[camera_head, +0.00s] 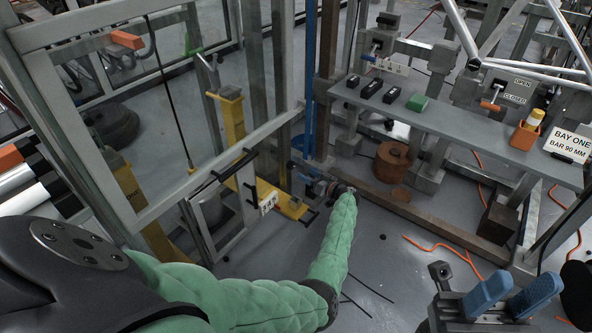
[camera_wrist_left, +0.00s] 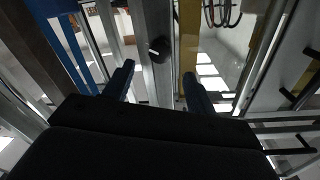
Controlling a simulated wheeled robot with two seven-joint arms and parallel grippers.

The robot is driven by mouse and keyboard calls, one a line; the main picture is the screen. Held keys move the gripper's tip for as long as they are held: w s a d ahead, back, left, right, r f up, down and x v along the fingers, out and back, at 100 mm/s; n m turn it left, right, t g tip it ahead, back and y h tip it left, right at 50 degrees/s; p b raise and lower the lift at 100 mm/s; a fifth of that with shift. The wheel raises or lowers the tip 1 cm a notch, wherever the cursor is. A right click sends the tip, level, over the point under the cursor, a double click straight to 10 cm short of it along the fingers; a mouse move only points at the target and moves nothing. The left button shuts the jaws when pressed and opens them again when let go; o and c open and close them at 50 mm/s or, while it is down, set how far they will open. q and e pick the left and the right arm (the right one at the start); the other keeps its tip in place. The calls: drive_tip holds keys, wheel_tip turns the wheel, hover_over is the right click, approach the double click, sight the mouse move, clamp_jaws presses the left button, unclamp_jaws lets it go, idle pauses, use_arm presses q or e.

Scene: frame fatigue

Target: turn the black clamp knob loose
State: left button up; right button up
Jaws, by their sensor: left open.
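A round black knob (camera_wrist_left: 160,50) with a pale mark sits on a grey post in the left wrist view. I take it for the clamp knob. My left gripper (camera_wrist_left: 158,74) is open; its two dark blue fingers point toward the knob, one on each side in the picture, with the knob beyond their tips. No contact shows. In the head view my left arm's green sleeve reaches to the middle, with the left gripper (camera_head: 309,180) small near the post foot; I cannot make out the knob there. My right gripper (camera_head: 518,287), with blue fingers apart, is open and empty at lower right.
A grey metal frame (camera_head: 135,210) stands left of my left arm. A yellow stand (camera_head: 232,120) is behind it. A grey shelf (camera_head: 455,133) with black blocks and a green block runs along the right. An orange cable (camera_head: 440,246) lies on the floor.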

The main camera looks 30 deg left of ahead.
sight(293, 166)
use_arm(q)
drive_tip(key=a, duration=0.1)
drive_tip(key=a+b, duration=0.1)
drive_tip(key=a, duration=0.3)
drive_tip(key=shift+w+f, duration=0.1)
drive_tip(key=shift+w, duration=0.25)
drive_tip(key=shift+w+a+b, duration=0.1)
drive_tip(key=shift+a+b, duration=0.25)
drive_tip(key=shift+a, duration=0.35)
drive_tip(key=c, duration=1)
